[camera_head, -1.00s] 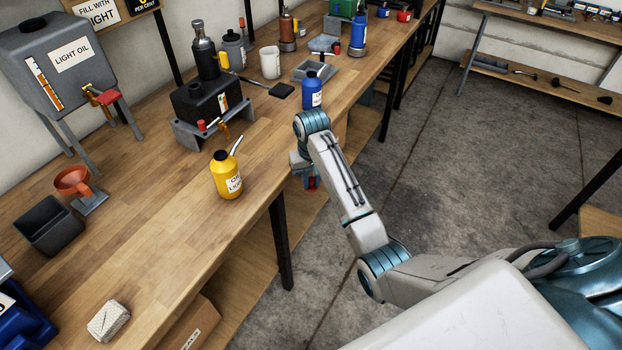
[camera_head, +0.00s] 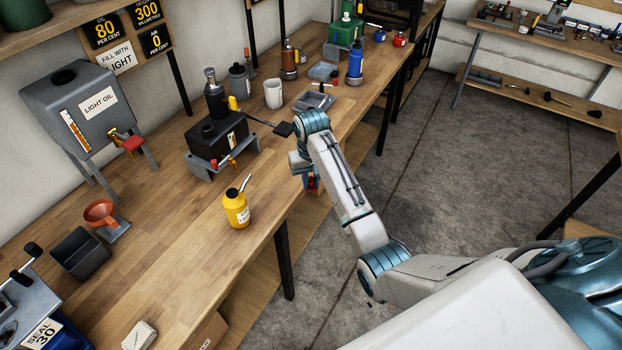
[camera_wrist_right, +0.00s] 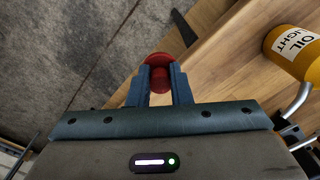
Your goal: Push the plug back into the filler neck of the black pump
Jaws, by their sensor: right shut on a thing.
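The black pump (camera_head: 226,137) stands on a grey bracket on the bench, with a short black neck (camera_head: 208,128) on top and a lever reaching right. My right gripper (camera_head: 311,183) hangs at the bench's front edge, right of and apart from the pump. In the right wrist view its fingers (camera_wrist_right: 160,88) are shut on a red plug (camera_wrist_right: 157,61) with a round, wide head. The plug shows only as a small red patch in the head view. Whether the pump's neck is open is too small to tell. My left gripper is not in view.
A grey light oil tank (camera_head: 85,112), orange funnel (camera_head: 100,212) and dark bin (camera_head: 80,254) are further left. Bench top (camera_head: 185,225) left of the can is clear.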

